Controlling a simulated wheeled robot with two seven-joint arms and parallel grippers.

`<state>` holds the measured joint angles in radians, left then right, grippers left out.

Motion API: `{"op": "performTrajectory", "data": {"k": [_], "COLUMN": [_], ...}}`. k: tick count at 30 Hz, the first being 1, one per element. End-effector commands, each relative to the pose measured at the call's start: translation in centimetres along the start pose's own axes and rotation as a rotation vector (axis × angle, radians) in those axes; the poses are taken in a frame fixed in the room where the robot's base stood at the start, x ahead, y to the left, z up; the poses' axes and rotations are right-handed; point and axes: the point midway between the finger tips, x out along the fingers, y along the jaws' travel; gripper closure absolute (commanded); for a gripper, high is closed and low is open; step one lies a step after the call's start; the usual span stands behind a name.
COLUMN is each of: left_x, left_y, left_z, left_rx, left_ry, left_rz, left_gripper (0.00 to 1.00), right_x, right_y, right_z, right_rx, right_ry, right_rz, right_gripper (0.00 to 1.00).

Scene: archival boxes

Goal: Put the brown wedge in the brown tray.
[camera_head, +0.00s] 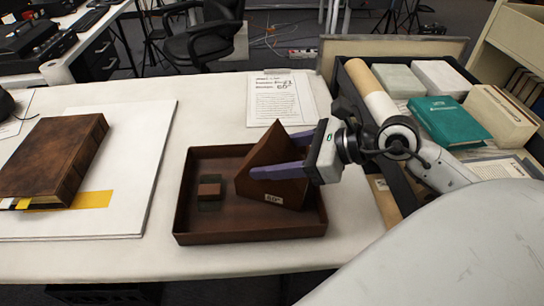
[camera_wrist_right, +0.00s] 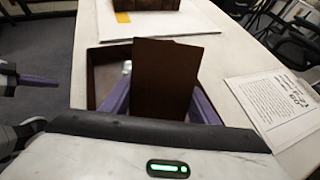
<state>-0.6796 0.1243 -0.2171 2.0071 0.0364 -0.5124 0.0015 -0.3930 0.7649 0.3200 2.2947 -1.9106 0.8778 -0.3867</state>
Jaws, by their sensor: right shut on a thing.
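The brown wedge (camera_head: 272,172), with a small pale label near its lower edge, is at the right part of the brown tray (camera_head: 250,238), within its outline in the head view. My right gripper (camera_head: 280,172) comes in from the right and is shut on the wedge, with a purple finger on either side. I cannot tell whether the wedge touches the tray floor. The wrist view shows the wedge (camera_wrist_right: 165,80) upright between the fingers, hiding much of the tray. My left gripper (camera_wrist_right: 38,82) shows only partly at that view's left edge.
A brown book (camera_head: 52,160) lies on a white board (camera_head: 140,150) to the left. A printed sheet (camera_head: 276,98) lies behind. A dark crate (camera_head: 345,85) with books and boxes stands right.

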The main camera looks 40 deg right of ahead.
Motion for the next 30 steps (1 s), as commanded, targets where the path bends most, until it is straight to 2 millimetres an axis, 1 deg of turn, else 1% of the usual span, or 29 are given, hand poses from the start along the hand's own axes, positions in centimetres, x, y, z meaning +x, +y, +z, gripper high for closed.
{"op": "performTrajectory", "data": {"k": [7,8,10,11,19,21,23,26,30], "left_x": [0.3,0.1,0.1,0.1,-0.1,-0.3,-0.3,-0.2,-0.2], "left_y": [-0.1,-0.1,-0.1,-0.1,-0.1,-0.1,-0.1,-0.1,-0.1], "left_z": [0.3,0.2,0.3,0.4,0.8,0.6,0.7,0.7,0.8], "left_rx": [-0.001,-0.001,-0.001,-0.001,0.001,0.001,0.002,0.002,0.002], "left_ry": [-0.001,-0.001,-0.003,-0.004,-0.013,-0.014,-0.014,-0.014,-0.014], "left_rz": [0.000,0.000,0.000,0.000,0.000,0.000,0.000,0.000,0.000], "left_gripper": [1.00,1.00,1.00,1.00,1.00,1.00,1.00,1.00,1.00], "right_x": [0.2,0.1,0.1,0.1,0.1,-0.1,-0.4,-1.5,-3.8], "right_y": [0.0,0.0,0.0,0.0,0.0,0.0,0.0,0.0,0.0], "right_z": [-0.3,-0.2,-0.2,-0.2,-0.1,0.2,0.1,0.0,-0.1], "right_rx": [0.000,0.000,0.000,0.000,0.000,0.000,0.001,0.003,0.004], "right_ry": [0.000,0.000,0.000,0.000,0.000,0.000,0.001,0.002,0.002], "right_rz": [0.000,0.000,0.001,0.001,0.001,0.001,0.000,0.000,-0.001], "right_gripper": [0.68,0.41,0.29,0.27,0.27,0.27,0.27,0.27,0.27]}}
